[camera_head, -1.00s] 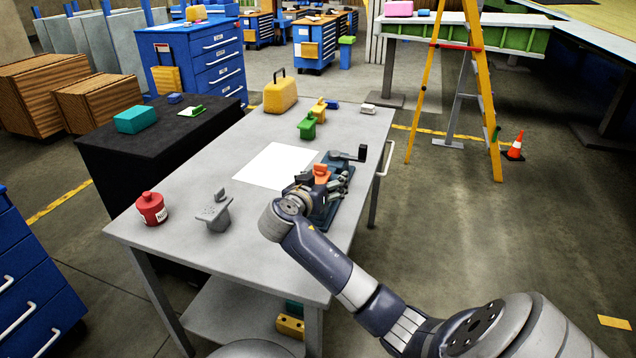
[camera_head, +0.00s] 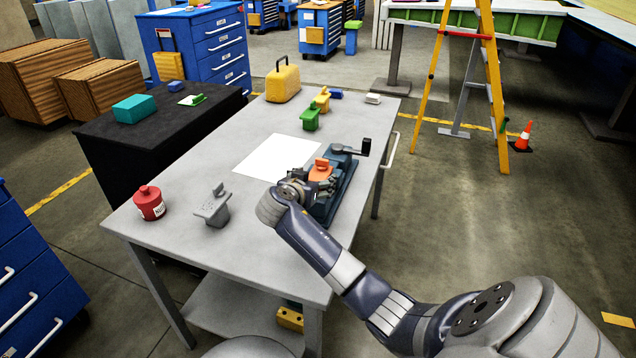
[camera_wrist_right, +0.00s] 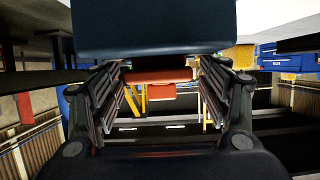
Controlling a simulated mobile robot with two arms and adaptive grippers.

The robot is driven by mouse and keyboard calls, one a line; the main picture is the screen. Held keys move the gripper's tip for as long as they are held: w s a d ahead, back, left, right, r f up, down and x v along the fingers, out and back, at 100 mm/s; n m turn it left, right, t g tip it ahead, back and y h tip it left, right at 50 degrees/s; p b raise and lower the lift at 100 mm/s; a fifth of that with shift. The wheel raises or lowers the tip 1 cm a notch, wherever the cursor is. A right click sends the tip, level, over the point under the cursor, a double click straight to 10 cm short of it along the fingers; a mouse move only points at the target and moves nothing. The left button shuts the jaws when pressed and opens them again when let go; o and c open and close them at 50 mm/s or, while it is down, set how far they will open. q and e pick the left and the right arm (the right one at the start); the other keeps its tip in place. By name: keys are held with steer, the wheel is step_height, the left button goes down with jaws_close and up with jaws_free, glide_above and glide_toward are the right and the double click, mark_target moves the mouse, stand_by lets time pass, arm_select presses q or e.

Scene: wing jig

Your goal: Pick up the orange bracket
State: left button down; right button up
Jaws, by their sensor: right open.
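The orange bracket (camera_head: 321,170) sits at the blue-grey vise (camera_head: 345,162) on the grey table, partly hidden by my right gripper. My right gripper (camera_head: 318,185) is low beside the vise, at the bracket's near side. In the right wrist view my open fingers (camera_wrist_right: 160,98) stand left and right of the orange bracket (camera_wrist_right: 160,76), which shows in the gap between them. I cannot tell whether either finger touches it. A dark block covers the top of that view. My left gripper is not in view.
On the grey table (camera_head: 190,248) stand a red canister (camera_head: 149,203), a grey bracket (camera_head: 214,208), a white sheet (camera_head: 277,158), a green bracket (camera_head: 310,118) and a yellow case (camera_head: 283,82). A vise handle (camera_head: 366,146) sticks out right. The table's front middle is clear.

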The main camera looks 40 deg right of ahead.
mark_target(318, 175)
steer(key=shift+x, duration=1.7)
steer(key=c, duration=1.4)
